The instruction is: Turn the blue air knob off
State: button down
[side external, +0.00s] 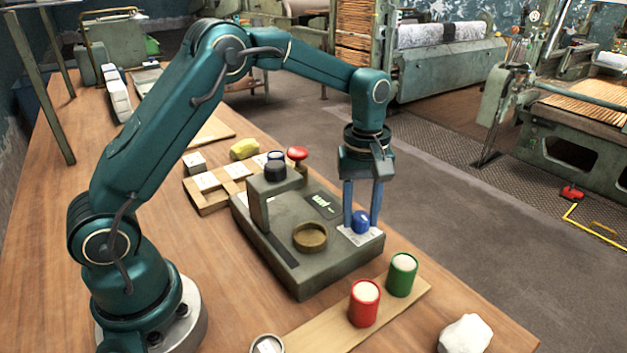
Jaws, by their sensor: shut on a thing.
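The blue air knob (361,223) sits on a pale plate at the right corner of a grey-green bench device (290,268). My gripper (362,218) points straight down over that corner, and its two blue fingers are shut on the knob, one on each side. The fingers hide part of the knob, and I cannot tell which way it is turned.
A red canister (364,303) and a green canister (402,274) stand on a wooden board in front of the device. A white lump (465,334) lies near the table's right edge.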

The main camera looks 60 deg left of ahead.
aim_at(362, 214)
jog(key=m, duration=0.8)
jog(key=shift+w+m, duration=0.1)
jog(key=shift+m, duration=0.3)
jog(key=m, duration=0.3)
jog(key=shift+r+m, duration=0.1)
jog(key=shift+m, duration=2.2)
jog(key=shift+c, duration=2.2)
grip_release()
jog(key=shift+r, duration=2.55)
